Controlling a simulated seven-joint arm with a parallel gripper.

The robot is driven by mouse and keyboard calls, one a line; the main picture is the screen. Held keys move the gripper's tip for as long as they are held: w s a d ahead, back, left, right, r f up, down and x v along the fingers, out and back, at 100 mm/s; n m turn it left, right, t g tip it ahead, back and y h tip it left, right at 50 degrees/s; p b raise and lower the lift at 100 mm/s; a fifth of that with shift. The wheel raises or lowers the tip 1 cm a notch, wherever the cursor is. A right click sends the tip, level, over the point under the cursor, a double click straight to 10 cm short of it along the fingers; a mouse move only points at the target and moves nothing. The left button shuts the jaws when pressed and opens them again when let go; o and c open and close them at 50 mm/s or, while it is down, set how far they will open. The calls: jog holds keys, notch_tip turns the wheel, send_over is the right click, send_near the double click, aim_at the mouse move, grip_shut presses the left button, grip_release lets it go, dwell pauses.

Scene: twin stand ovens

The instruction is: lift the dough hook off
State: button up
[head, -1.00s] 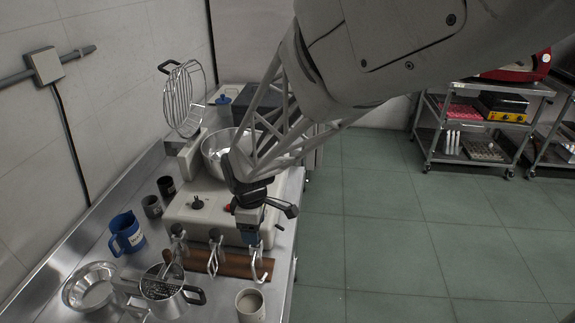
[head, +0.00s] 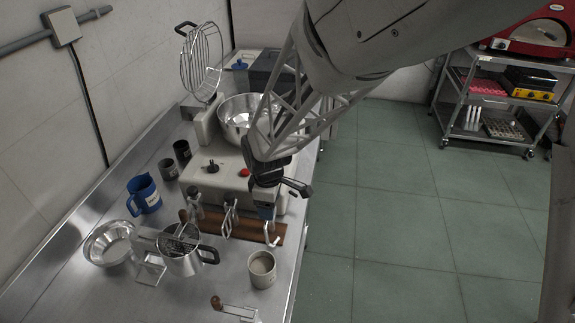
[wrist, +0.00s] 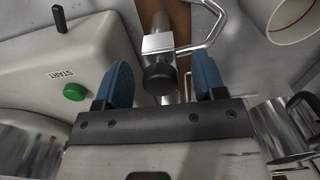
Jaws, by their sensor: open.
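A brown rack (head: 240,228) on the steel bench holds several metal mixer attachments. The one at its right end, a pale bent hook (head: 272,238), looks like the dough hook; my gripper (head: 265,212) is right above it and hides its top. In the wrist view my gripper (wrist: 164,80) is open, with a blue finger on each side of a dark round knob (wrist: 160,78) on a silver collar. I see gaps between the knob and both fingers. I cannot tell for sure that the knob belongs to the hook.
The mixer body (head: 215,182) with its bowl (head: 238,118) stands behind the rack. A beige cup (head: 262,268), a pot (head: 182,258) and a steel bowl (head: 108,243) stand in front and to the left. A blue jug (head: 145,195) is further left.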

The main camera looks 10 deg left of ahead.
jog(key=shift+c, duration=0.3)
jog(key=c, duration=1)
jog(key=shift+c, duration=0.2)
jog(key=shift+r, duration=0.15)
jog(key=shift+r, duration=0.55)
jog(key=shift+s+d+r, duration=0.15)
jog(key=shift+s+r, duration=0.05)
jog(key=shift+r, duration=0.4)
jog(key=shift+s+d+r, duration=0.1)
jog(key=shift+s+r, duration=0.05)
jog(key=shift+r, duration=0.4)
jog(key=s+d+r, duration=0.1)
jog(key=s+d, duration=0.7)
jog(key=s, duration=0.4)
jog(key=shift+s+d+r, duration=0.15)
jog(key=shift+s+d, duration=0.1)
jog(key=shift+d, duration=0.05)
jog(key=shift+r, duration=0.2)
